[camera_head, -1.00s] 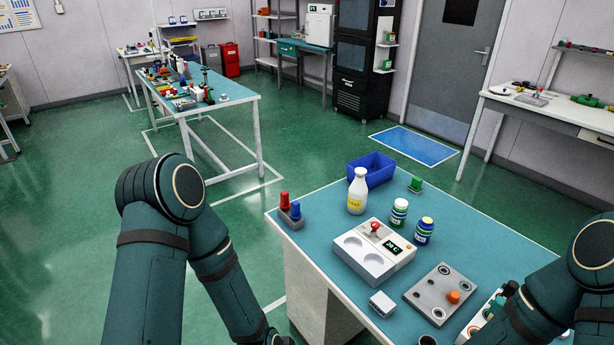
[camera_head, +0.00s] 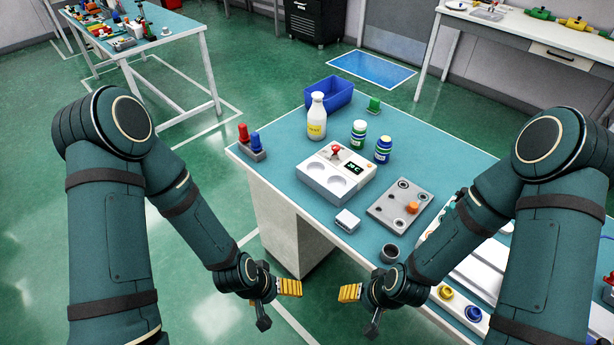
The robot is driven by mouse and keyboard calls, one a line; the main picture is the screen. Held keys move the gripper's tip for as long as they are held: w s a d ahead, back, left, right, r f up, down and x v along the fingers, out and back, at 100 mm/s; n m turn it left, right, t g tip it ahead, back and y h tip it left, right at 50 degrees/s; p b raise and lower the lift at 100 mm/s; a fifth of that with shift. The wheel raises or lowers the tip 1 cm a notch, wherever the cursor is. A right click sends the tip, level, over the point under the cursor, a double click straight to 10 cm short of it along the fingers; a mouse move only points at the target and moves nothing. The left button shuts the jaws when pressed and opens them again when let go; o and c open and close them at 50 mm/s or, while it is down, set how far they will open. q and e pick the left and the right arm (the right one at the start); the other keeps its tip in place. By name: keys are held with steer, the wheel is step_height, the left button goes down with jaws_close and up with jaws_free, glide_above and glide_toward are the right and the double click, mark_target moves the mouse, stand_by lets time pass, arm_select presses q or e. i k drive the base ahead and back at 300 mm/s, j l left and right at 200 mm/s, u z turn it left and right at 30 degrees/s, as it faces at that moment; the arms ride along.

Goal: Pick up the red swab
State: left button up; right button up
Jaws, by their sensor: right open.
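A red cylinder (camera_head: 243,133), the likely red swab, stands upright in a small grey holder (camera_head: 253,155) at the table's left corner. A blue cylinder (camera_head: 255,141) stands beside it in the same holder. My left gripper (camera_head: 287,287) is in front of the table's near edge, below the holder in the picture, and looks open and empty. My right gripper (camera_head: 350,294) is open and empty, just right of the left one and also in front of the near edge. Both are well apart from the red cylinder.
The teal table (camera_head: 450,150) holds a white bottle (camera_head: 317,117), blue bin (camera_head: 329,94), two lidded jars, a white device (camera_head: 336,173) with a red knob, a grey plate (camera_head: 399,205) and a small white box (camera_head: 347,220). A dark cup (camera_head: 390,253) stands near the front edge.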

mark_target(244, 136)
steer(key=j+z, duration=0.15)
steer(key=z, duration=0.25)
steer(key=i+j+z, duration=0.1)
steer(key=z, duration=0.25)
steer(key=j+z, duration=0.25)
steer(key=z, duration=0.15)
steer(key=j+z, duration=0.25)
steer(key=j, duration=0.25)
steer(key=k+j+z, duration=0.1)
steer(key=j+z, duration=0.15)
steer(key=j, duration=0.2)
steer(key=k+j, duration=0.1)
steer(key=j, duration=0.25)
steer(key=j+z, duration=0.1)
steer(key=j, duration=0.2)
steer(key=k+j, duration=0.15)
steer(key=j, duration=0.2)
